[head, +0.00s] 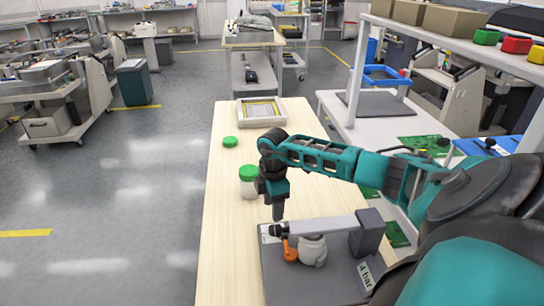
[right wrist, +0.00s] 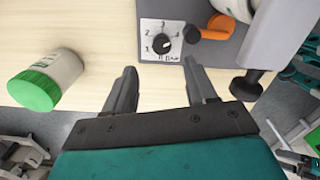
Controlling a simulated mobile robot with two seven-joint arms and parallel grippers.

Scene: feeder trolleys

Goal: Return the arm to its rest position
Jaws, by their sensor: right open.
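My right arm reaches in from the right over the wooden bench (head: 222,215). Its gripper (head: 278,216) points down at the near part of the bench, just above the grey device (head: 318,232). In the right wrist view the two fingers of my right gripper (right wrist: 163,82) stand apart with nothing between them. A panel with a black numbered dial (right wrist: 163,44) lies just beyond the fingertips, beside an orange lever (right wrist: 220,30). A white jar with a green lid (head: 248,174) stands close left of the gripper; it also shows in the right wrist view (right wrist: 48,82). My left gripper is not in view.
A loose green lid (head: 230,141) and a framed tray (head: 262,111) lie farther back on the bench. A white shelf table (head: 330,105) with a blue frame (head: 386,76) and green boards stands to the right. A "4 bar" label (head: 366,274) marks the device. Open floor lies left.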

